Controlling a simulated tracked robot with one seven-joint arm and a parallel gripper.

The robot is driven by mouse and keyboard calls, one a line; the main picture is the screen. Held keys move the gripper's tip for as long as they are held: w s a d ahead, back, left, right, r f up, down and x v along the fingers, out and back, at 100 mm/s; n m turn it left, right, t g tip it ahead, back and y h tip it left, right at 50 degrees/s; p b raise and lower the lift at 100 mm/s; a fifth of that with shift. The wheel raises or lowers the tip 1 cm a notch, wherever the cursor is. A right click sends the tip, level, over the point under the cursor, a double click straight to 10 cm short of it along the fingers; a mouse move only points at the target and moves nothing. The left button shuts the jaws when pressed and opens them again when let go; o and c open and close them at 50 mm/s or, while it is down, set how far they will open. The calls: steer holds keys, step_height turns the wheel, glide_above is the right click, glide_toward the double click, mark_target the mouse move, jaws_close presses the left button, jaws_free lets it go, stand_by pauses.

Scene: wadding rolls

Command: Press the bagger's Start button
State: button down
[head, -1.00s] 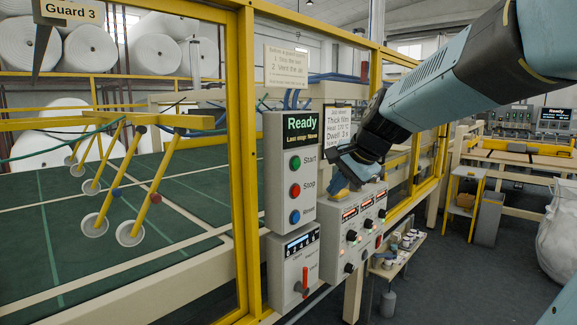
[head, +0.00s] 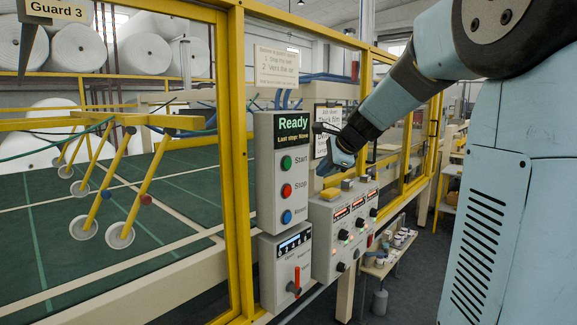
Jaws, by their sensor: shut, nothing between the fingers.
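The grey bagger panel (head: 263,205) stands upright on the yellow guard frame, in the middle of the head view. Its screen (head: 293,130) reads "Ready". The green Start button (head: 286,163) is the top one in a column. The red Stop button (head: 287,190) and a blue button (head: 287,216) sit below it. My gripper (head: 325,170) is shut and empty. It is just right of the panel in the picture, at about the Start button's height, apart from the button. The Start button is in plain view. The exact gap in depth is hard to tell.
Below my gripper a grey control box (head: 324,262) carries lit displays and knobs, with yellow pieces (head: 329,194) on top. A box with a red lever (head: 296,281) hangs under the panel. Yellow guard posts (head: 236,170) stand left. A notice sheet (head: 277,66) hangs above.

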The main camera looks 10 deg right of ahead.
mark_target(287, 163)
steer(key=w+a, duration=0.5)
steer(key=w, duration=0.2)
stand_by(0.5)
steer(key=shift+w+a, duration=0.1)
steer(key=shift+a, duration=0.05)
stand_by(1.8)
steer(key=shift+w+a, duration=0.2)
steer(key=shift+w, duration=0.05)
